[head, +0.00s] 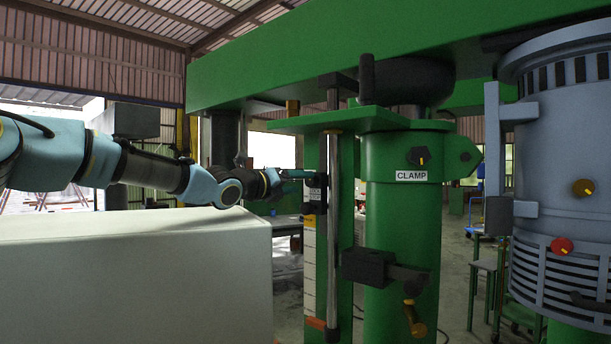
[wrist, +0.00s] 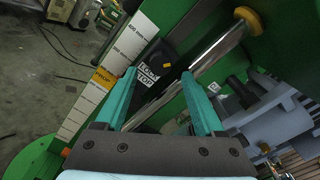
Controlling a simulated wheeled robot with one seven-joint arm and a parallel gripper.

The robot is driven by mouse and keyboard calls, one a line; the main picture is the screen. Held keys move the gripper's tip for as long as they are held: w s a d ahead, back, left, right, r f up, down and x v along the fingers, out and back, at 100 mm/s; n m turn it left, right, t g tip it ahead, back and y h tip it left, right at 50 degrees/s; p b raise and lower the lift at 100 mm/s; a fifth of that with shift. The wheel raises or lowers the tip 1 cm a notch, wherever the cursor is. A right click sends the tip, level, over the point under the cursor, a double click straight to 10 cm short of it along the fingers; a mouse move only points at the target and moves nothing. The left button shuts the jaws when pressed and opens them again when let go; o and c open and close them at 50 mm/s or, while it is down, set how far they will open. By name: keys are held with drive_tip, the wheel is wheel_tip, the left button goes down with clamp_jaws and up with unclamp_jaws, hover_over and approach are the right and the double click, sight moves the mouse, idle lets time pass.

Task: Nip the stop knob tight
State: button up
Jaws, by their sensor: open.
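The black stop block (wrist: 160,60) with a white label that seems to read LOCK STOP sits beside the shiny rod (wrist: 217,58) in the wrist view. In the head view the dark stop block (head: 315,196) is on the green column beside the rod (head: 333,230). My gripper (wrist: 158,76) is open, its two teal fingers on either side of the labelled block in the picture. I cannot tell whether they touch it. In the head view my gripper (head: 302,174) reaches the block from the left. A separate knob on the block cannot be made out clearly.
A white scale strip (wrist: 113,70) with a yellow mark runs along the column. The green CLAMP column (head: 400,220) with a dark bracket (head: 368,267) stands right of the rod. A grey-blue motor housing (head: 565,190) is at far right. A pale box (head: 130,270) lies below my arm.

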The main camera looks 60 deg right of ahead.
sight(309, 182)
drive_tip(key=shift+s+d+r+p, duration=0.15)
drive_tip(key=shift+d+p, duration=0.15)
drive_tip(key=shift+d, duration=0.3)
drive_tip(key=shift+s+d+p, duration=0.1)
drive_tip(key=shift+d+p, duration=0.15)
drive_tip(key=shift+d, duration=0.3)
drive_tip(key=shift+s+d+f, duration=0.1)
drive_tip(key=shift+d+f, duration=0.1)
drive_tip(key=shift+d, duration=0.25)
clamp_jaws()
